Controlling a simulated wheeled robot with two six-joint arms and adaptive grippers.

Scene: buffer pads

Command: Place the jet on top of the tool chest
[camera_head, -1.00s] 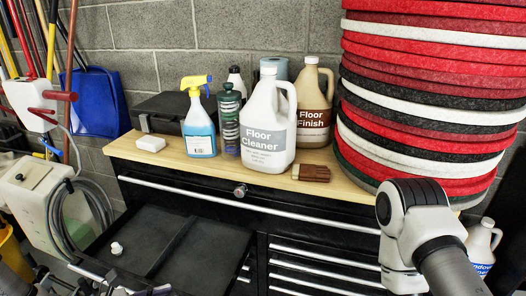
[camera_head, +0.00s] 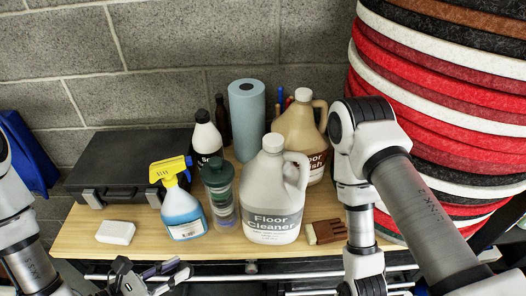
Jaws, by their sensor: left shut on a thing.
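The wooden top of the tool chest (camera_head: 95,240) fills the middle of the view. My left gripper (camera_head: 143,276) is at the bottom edge, just in front of the chest top's front edge. It is shut on a small grey, white and purplish thing (camera_head: 168,270), which seems to be the jet.
On the chest top stand a black case (camera_head: 125,165), a white block (camera_head: 115,232), a blue spray bottle (camera_head: 180,205), a green-capped bottle (camera_head: 220,195), a floor cleaner jug (camera_head: 272,190), a floor finish jug (camera_head: 297,130) and a brown brush (camera_head: 325,232). Stacked pads (camera_head: 450,110) rise at right. The front left strip is clear.

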